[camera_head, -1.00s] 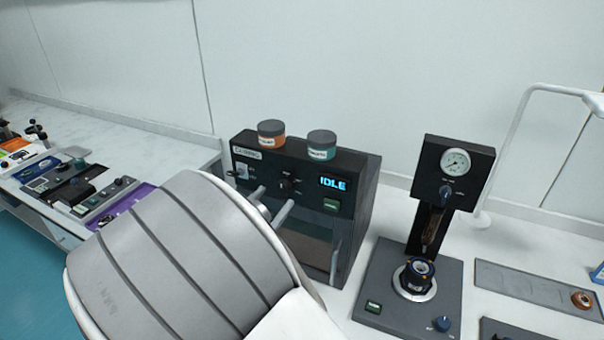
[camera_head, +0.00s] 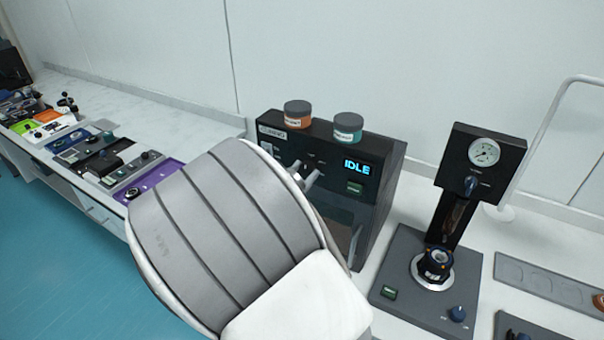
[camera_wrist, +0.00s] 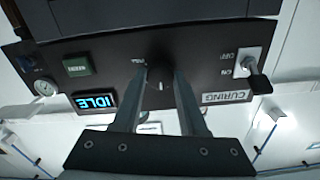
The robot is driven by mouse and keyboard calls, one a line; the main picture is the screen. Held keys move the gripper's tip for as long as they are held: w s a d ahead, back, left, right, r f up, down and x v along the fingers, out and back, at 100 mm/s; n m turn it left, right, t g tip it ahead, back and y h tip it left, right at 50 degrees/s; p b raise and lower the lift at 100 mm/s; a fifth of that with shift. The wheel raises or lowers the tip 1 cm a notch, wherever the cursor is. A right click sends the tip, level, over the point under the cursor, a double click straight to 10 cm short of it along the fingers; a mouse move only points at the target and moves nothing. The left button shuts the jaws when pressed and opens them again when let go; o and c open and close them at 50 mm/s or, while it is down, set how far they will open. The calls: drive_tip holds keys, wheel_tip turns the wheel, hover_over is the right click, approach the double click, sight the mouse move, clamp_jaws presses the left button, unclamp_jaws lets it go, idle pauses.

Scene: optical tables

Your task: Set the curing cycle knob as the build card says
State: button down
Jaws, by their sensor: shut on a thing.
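The curing unit (camera_head: 384,190) is a dark box with a blue display (camera_head: 357,167) reading IDLE and a green button (camera_head: 355,188). In the wrist view its panel appears upside down, with the CURING label (camera_wrist: 227,97) and the display (camera_wrist: 95,102). The dark cycle knob (camera_wrist: 160,76) sits mid-panel, with a white mark below it. My gripper (camera_wrist: 161,82) is shut on the knob, one finger on each side. In the head view my gripper (camera_head: 304,176) is at the panel and the knob is hidden. I cannot make out a build card.
An orange-labelled jar (camera_head: 298,114) and a teal-labelled jar (camera_head: 348,127) stand on the unit. A toggle switch (camera_wrist: 257,78) marked ON and OFF is beside the knob. A gauge press (camera_head: 432,250) stands to the right. A grey tray (camera_head: 530,277) lies beyond it.

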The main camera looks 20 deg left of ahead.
drive_tip(key=shift+f+m+b, duration=0.15)
drive_tip(key=shift+m+b, duration=0.15)
drive_tip(key=shift+b, duration=0.35)
drive_tip(key=m+b, duration=0.2)
drive_tip(key=b, duration=0.1)
drive_tip(key=shift+f, duration=0.2)
drive_tip(key=m+b, duration=0.3)
drive_tip(key=b, duration=0.3)
drive_tip(key=shift+m, duration=0.3)
drive_tip(key=m+b, duration=0.3)
drive_tip(key=b, duration=0.2)
drive_tip(key=m+b, duration=0.2)
drive_tip(key=b, duration=0.1)
drive_tip(key=shift+r+m, duration=0.25)
drive_tip(key=shift+m, duration=0.05)
drive_tip(key=shift+r, duration=0.1)
drive_tip(key=shift+c, duration=2.2)
unclamp_jaws()
drive_tip(key=shift+s, duration=0.1)
